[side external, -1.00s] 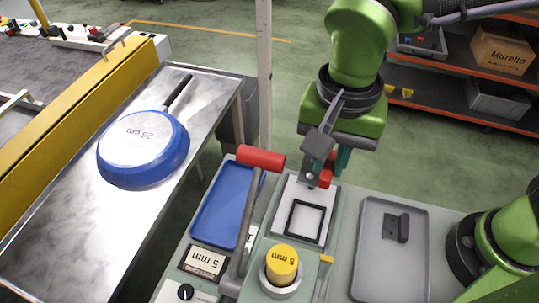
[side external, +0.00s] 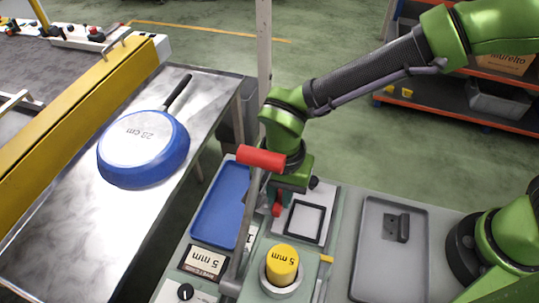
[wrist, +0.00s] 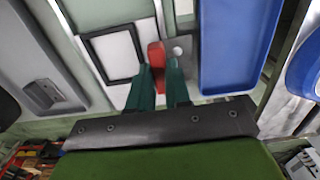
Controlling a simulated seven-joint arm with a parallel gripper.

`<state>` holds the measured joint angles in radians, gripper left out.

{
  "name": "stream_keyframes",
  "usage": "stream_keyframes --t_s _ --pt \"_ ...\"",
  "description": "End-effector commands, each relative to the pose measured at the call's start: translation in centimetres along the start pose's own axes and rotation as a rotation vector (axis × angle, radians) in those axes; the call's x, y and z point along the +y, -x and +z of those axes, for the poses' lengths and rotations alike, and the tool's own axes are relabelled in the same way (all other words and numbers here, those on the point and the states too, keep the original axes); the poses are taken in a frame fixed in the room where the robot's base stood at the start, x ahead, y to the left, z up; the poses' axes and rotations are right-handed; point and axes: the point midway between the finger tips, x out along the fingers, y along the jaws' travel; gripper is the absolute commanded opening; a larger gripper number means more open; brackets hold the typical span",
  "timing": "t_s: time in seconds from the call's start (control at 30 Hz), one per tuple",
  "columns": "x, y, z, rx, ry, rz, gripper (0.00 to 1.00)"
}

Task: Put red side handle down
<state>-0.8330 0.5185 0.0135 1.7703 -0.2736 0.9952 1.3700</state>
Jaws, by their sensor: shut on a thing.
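My gripper (side external: 282,197) is shut on the red side handle (side external: 277,210), between the white plate with the black square frame and the blue tray. In the wrist view, the green fingers of my gripper (wrist: 160,72) hold the red side handle (wrist: 156,54), which juts out past the fingertips. Whether the handle touches the surface below is not clear. The blue tray (side external: 208,232) lies to the left and looks empty in its visible part. The blue pan (side external: 150,165) lies upside down on the metal table, with its black long handle pointing away.
A press lever with a red grip (side external: 261,158) stands close in front of my gripper. A yellow cylinder marked 5 mm (side external: 283,262) stands near the front. A grey tray (side external: 378,270) on the right holds a dark part (side external: 402,228). The black square frame (side external: 304,222) lies beside my gripper.

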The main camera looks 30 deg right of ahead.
Motion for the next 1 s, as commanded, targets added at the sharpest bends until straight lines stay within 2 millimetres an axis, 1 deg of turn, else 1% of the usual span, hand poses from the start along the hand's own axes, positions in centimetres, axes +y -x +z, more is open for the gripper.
stream_keyframes --t_s 0.03,0.2,0.3,0.4,0.5,0.6,0.67,0.8,0.87,1.0 --pt "-1.3 -0.2 0.1 0.0 0.0 0.0 0.0" --pt "-5.1 -0.6 0.3 0.0 0.001 -0.001 0.0" --pt "-7.0 -0.7 0.4 -0.001 -0.001 0.0 0.0" --pt "-8.2 -0.8 0.5 0.0 0.001 0.0 0.0" --pt "-8.9 -0.8 0.5 0.0 0.0 0.001 0.0" --pt "-9.1 -1.1 0.5 0.0 0.0 0.001 0.0" --pt "-9.1 -1.6 0.5 0.0 0.0 0.003 0.0" --pt "-9.1 -3.6 0.5 0.001 0.0 0.003 0.0" --pt "-9.1 -4.2 0.5 0.0 0.0 0.003 0.0" --pt "-9.1 -4.3 0.5 0.0 -0.001 0.0 0.0"
